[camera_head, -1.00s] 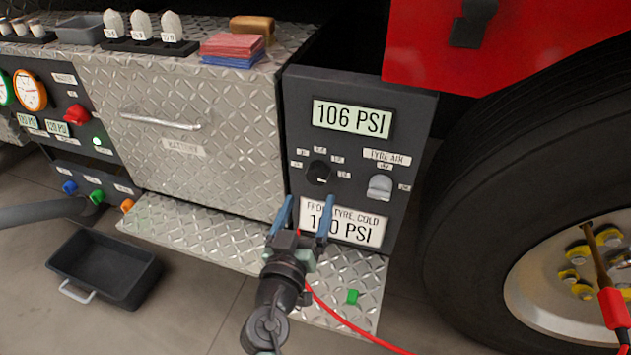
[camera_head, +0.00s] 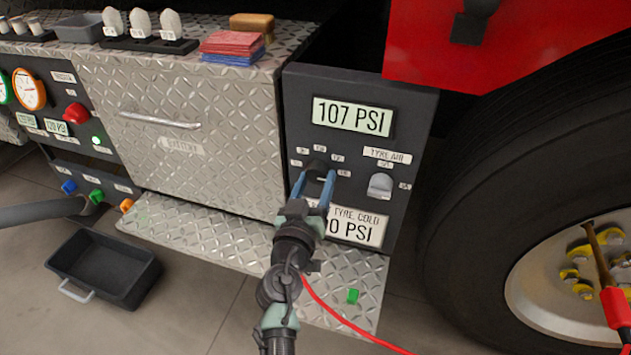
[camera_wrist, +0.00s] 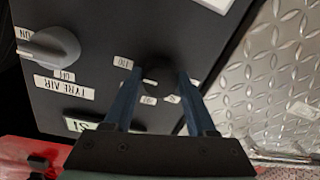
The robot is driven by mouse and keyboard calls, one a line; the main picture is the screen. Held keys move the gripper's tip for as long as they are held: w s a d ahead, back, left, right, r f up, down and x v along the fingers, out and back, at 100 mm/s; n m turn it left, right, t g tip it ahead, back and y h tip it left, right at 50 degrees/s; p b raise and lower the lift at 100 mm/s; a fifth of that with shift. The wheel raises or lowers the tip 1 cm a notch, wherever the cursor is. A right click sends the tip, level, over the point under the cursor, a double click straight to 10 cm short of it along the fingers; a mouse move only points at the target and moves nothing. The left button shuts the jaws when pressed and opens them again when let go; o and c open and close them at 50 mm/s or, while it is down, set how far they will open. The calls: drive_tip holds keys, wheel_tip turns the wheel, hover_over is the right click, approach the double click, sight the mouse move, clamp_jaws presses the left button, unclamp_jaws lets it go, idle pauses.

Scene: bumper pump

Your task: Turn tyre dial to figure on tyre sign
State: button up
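The black tyre dial (camera_head: 316,165) is on the dark panel below the display (camera_head: 352,117), which reads 107 PSI. It also shows in the wrist view (camera_wrist: 158,76), with small number labels around it. My gripper (camera_head: 316,173) is open, its two blue fingers (camera_wrist: 159,78) on either side of the dial. A gap seems to show between fingers and dial; I cannot tell whether either touches. The white tyre sign (camera_head: 362,226) is below, partly hidden by my gripper; its visible part reads TYRE, COLD and 0 PSI. Its first digits are hidden.
The TYRE AIR switch (camera_head: 381,186) sits just right of the dial. The large tyre (camera_head: 470,190) stands at the right. A red hose (camera_head: 345,320) runs below my gripper. A diamond-plate step (camera_head: 215,236) lies under the panel, with a black tray (camera_head: 105,268) on the floor.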

drive_tip(key=c, duration=0.8)
drive_tip(key=shift+n, duration=0.4)
drive_tip(key=n, duration=0.3)
drive_tip(key=shift+n+p, duration=0.4)
drive_tip(key=n, duration=0.2)
drive_tip(key=n+p, duration=0.1)
drive_tip(key=n, duration=0.1)
drive_tip(key=shift+d+r+g, duration=0.1)
drive_tip(key=shift+r+g, duration=0.1)
drive_tip(key=shift+g, duration=0.1)
drive_tip(key=n+p, duration=0.1)
drive_tip(key=n, duration=0.3)
drive_tip(key=shift+r+n, duration=0.1)
drive_tip(key=shift+n, duration=0.2)
drive_tip(key=shift+n+h+p, duration=0.5)
drive_tip(key=shift+n+p, duration=0.2)
drive_tip(key=shift+n, duration=1.1)
